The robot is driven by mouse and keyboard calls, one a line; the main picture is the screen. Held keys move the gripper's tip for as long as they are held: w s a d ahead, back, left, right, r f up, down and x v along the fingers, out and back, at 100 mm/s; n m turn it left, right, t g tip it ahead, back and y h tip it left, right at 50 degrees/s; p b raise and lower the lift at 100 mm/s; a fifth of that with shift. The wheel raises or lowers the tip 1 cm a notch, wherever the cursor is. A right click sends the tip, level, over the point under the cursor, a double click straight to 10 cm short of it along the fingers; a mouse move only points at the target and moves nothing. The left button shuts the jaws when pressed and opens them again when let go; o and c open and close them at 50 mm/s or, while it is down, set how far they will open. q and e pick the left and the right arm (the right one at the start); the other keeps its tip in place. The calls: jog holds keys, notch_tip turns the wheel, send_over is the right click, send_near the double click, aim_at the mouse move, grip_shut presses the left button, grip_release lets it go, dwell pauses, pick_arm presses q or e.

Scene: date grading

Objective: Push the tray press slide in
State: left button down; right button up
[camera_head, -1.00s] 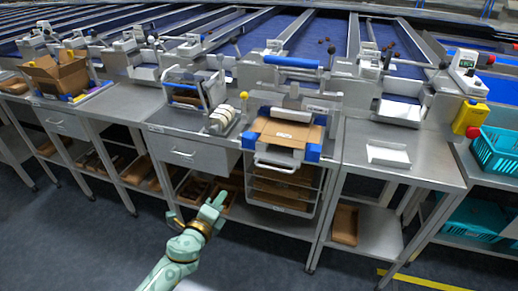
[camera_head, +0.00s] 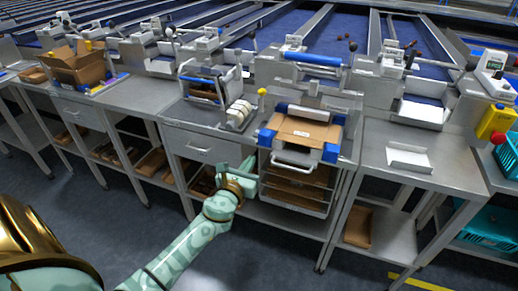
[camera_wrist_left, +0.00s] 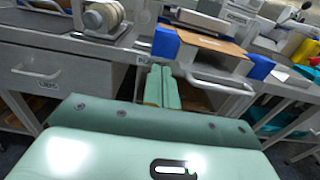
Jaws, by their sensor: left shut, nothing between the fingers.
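The tray press (camera_head: 305,112) stands on the steel bench, with blue corner blocks and a brown cardboard sheet (camera_head: 303,130) on its slide. The slide's pale front handle (camera_head: 292,163) sticks out toward me over the bench's front edge. In the left wrist view the handle (camera_wrist_left: 222,86) is right of my fingers. My left gripper (camera_head: 249,166) is shut and empty, just left of the handle and in front of the bench. Its closed fingers (camera_wrist_left: 163,82) point toward the press in the left wrist view. I cannot tell whether they touch it. My right gripper is out of view.
A drawer (camera_head: 200,146) is left of the press, and a rack of brown trays (camera_head: 295,190) is below it. A tape dispenser (camera_head: 236,115) and a yellow knob (camera_head: 262,92) stand close by. The floor in front is clear.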

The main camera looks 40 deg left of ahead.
aim_at(262, 143)
pick_arm(q)
jog(key=b+x, duration=0.1)
jog(key=x, duration=0.6)
jog(key=shift+w, duration=0.35)
